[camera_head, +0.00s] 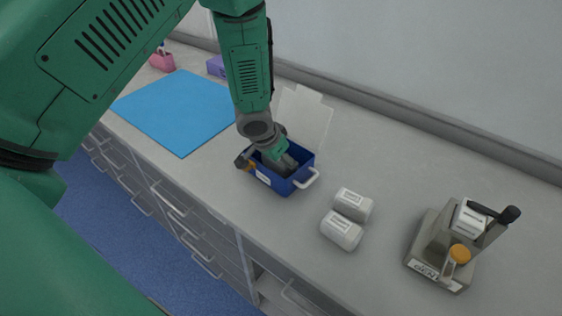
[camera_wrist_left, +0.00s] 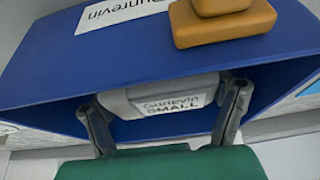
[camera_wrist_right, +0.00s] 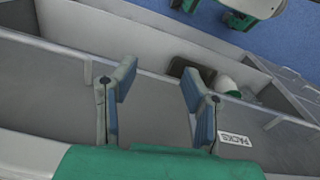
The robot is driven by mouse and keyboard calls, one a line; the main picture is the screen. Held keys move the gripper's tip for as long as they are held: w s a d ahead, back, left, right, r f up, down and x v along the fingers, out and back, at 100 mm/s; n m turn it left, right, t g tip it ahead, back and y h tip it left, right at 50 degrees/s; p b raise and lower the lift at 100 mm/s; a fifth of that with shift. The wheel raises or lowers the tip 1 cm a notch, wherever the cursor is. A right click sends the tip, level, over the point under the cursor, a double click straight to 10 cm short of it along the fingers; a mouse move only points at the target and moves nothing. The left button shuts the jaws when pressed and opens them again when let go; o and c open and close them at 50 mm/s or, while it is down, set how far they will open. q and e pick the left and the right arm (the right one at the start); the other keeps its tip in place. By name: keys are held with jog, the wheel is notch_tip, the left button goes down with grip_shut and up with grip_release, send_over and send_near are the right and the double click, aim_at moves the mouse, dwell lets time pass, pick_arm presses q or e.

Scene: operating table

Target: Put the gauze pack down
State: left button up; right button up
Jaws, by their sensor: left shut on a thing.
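My left gripper (camera_head: 279,160) reaches down into an open blue box (camera_head: 288,187) on the counter. The head view hides the pack behind the gripper. My right gripper (camera_wrist_right: 150,95) shows only in its wrist view.
The box's pale lid (camera_head: 305,115) stands open behind it. An orange latch (camera_head: 243,162) and a white handle (camera_head: 308,178) stick out. Two white packs (camera_head: 352,204) (camera_head: 341,231) lie to the right, then a grey device (camera_head: 445,250). A blue mat (camera_head: 178,110) lies left.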

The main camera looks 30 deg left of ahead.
pick_arm(q)
jog(key=shift+d+f, duration=0.15)
jog(key=shift+d+f, duration=0.1)
jog(key=o, duration=1)
jog(key=shift+r, duration=0.4)
jog(key=v, duration=1.1)
jog(key=shift+s+r+p, duration=0.2)
jog(key=shift+p, duration=0.15)
